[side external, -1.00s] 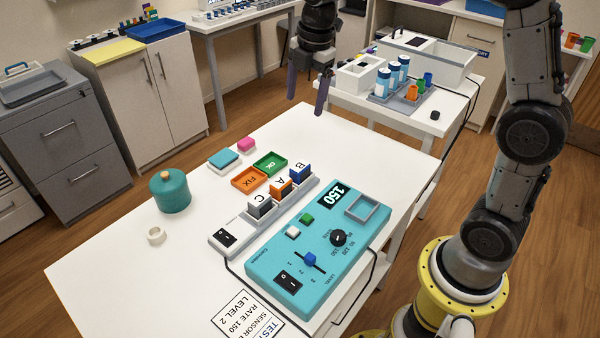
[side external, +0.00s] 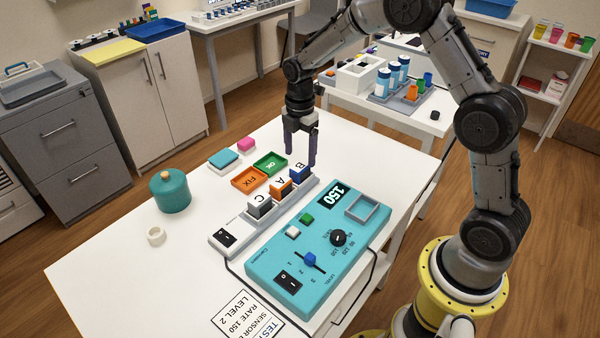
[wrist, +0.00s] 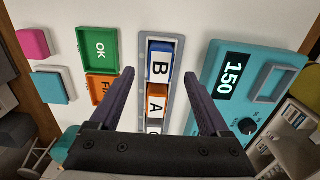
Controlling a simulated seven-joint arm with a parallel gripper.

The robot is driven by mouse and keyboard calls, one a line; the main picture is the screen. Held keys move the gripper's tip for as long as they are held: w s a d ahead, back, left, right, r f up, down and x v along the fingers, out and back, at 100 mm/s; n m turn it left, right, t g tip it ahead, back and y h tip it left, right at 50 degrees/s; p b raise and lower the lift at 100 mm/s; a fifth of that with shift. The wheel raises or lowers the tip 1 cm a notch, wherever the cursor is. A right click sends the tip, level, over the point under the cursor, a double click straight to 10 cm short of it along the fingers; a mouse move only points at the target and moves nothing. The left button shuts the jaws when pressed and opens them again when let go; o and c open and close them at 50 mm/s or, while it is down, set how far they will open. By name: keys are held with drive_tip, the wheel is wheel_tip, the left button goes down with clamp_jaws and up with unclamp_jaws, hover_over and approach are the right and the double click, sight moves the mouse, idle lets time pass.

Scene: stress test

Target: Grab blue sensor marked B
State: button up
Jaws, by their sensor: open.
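The blue sensor marked B (side external: 299,173) stands in the far end slot of a grey and white rack. In the wrist view the blue sensor (wrist: 160,62) shows its white B label, ahead of the fingertips and between their lines. My gripper (side external: 301,160) is open and empty, just above and behind the blue sensor in the side view. In the wrist view my gripper (wrist: 164,72) has one finger on each side of the rack. The orange sensor A (side external: 281,188) and the grey sensor C (side external: 260,206) stand in the same rack.
A teal control box (side external: 325,240) reading 150 sits right of the rack. A green OK tray (side external: 270,163) and an orange FIX tray (side external: 248,181) lie to its left. A teal jar (side external: 170,192) and white ring (side external: 156,236) stand farther left.

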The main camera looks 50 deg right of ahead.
sight(300, 165)
drive_tip(key=shift+f, duration=2.6)
clamp_jaws()
